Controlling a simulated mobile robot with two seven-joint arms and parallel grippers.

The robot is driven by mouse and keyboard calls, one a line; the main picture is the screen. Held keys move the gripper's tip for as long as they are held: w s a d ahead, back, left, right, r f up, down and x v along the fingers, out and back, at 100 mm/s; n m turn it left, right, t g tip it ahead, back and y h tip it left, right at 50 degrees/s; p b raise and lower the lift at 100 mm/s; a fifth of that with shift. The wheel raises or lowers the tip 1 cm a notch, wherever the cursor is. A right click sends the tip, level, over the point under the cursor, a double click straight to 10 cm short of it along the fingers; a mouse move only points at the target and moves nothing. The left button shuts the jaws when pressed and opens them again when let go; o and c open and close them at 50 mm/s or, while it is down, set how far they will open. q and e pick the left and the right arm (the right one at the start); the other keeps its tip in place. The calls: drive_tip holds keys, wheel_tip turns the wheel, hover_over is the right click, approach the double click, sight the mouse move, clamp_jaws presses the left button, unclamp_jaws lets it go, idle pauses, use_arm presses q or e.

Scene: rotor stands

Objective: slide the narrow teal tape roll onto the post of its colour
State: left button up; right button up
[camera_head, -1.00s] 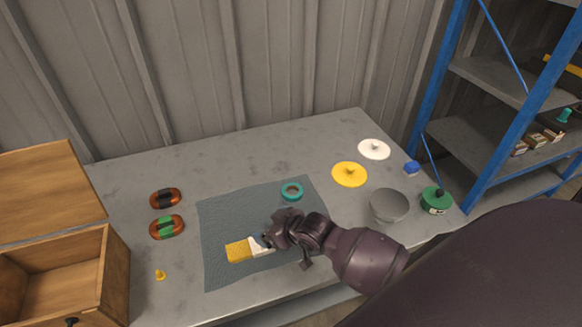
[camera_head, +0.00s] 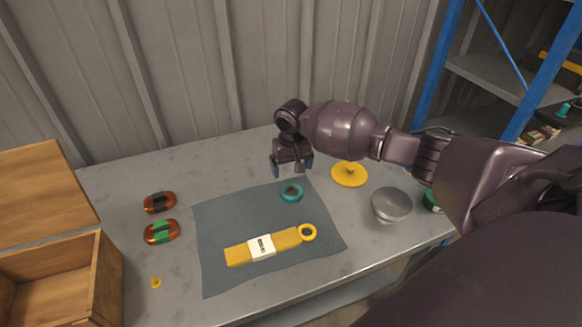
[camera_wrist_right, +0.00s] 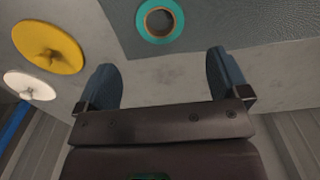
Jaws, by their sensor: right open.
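The teal tape roll (camera_head: 291,199) lies flat near the back edge of the dark cloth mat. It also shows at the top of the right wrist view (camera_wrist_right: 143,25), ahead of the fingertips. My right gripper (camera_head: 292,169) is open and empty, fingers pointing down, just behind the roll and apart from it. Its two blue-grey fingers (camera_wrist_right: 163,62) are spread. A small teal piece (camera_head: 561,112) stands on the blue shelf at far right; I cannot tell whether it is a post. My left gripper is not in view.
A yellow disc with a post (camera_head: 349,176) is right of my gripper; a white disc (camera_wrist_right: 30,86) is beside it. A yellow bar (camera_head: 285,241) lies on the mat (camera_head: 215,275). A wooden box (camera_head: 107,270) stands left.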

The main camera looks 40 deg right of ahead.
drive_tip(key=f+b, duration=0.1)
drive_tip(key=f, duration=0.1)
drive_tip(key=b, duration=0.3)
hover_over(292, 196)
wheel_tip(292, 196, down, 4)
drive_tip(key=shift+r, duration=0.1)
drive_tip(key=shift+f, duration=0.25)
drive_tip(key=shift+w+f, duration=0.1)
drive_tip(key=shift+f, duration=0.8)
drive_tip(key=shift+f+b, duration=0.3)
drive_tip(key=shift+f, duration=0.6)
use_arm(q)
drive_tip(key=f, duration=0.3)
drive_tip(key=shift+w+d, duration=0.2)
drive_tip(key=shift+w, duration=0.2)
use_arm(e)
drive_tip(key=shift+c, duration=0.4)
